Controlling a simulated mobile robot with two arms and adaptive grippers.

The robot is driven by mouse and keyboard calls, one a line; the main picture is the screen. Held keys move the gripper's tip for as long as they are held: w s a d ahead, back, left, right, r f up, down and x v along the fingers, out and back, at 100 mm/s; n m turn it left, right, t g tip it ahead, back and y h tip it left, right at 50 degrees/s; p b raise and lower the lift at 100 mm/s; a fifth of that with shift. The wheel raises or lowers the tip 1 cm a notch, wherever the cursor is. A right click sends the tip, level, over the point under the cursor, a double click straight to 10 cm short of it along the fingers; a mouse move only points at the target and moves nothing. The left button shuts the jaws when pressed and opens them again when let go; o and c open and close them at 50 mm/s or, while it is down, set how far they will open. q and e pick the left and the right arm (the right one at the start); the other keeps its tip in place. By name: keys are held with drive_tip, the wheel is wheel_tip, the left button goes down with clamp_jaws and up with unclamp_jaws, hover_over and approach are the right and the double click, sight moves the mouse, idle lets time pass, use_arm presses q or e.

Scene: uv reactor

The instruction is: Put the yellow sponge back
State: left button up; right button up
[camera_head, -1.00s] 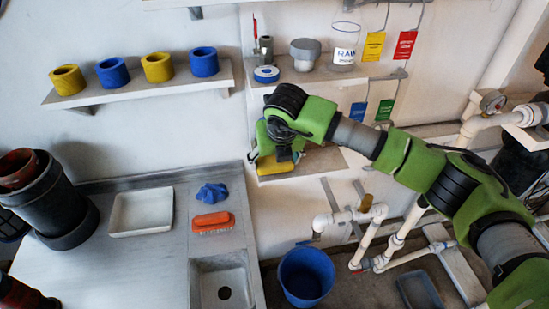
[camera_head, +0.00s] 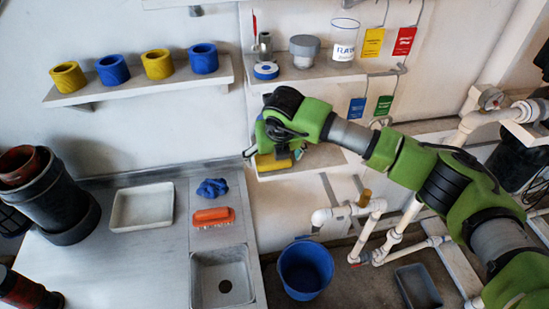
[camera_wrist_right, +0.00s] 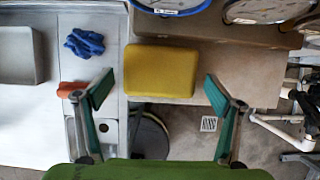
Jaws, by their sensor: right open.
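The yellow sponge (camera_head: 267,162) lies on the small lower wall shelf (camera_head: 322,159), near its left end. My arm partly hides it in the head view. The sponge also shows whole in the right wrist view (camera_wrist_right: 160,72), lying flat. My right gripper (camera_head: 273,154) is open at the sponge. In the right wrist view its two green-padded fingers (camera_wrist_right: 158,92) are spread wide, one to each side of the sponge, with gaps between. Nothing is clamped between them. My left gripper is not in view.
A shelf above holds a grey-lidded jar (camera_head: 304,50) and a labelled beaker (camera_head: 343,40). On the counter lie a blue cloth (camera_head: 212,188), an orange brush (camera_head: 213,217) and a white tray (camera_head: 142,207). A blue bucket (camera_head: 305,270) and pipes are below.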

sight(275, 164)
drive_tip(key=shift+r, duration=0.4)
drive_tip(key=shift+s+d+r+b, duration=0.15)
drive_tip(key=shift+s+r+b, duration=0.45)
drive_tip(key=shift+s+r, duration=0.3)
drive_tip(key=s+d+b, duration=0.2)
drive_tip(key=s+b, duration=0.2)
drive_tip(key=s, duration=0.7)
drive_tip(key=shift+d+r, duration=0.15)
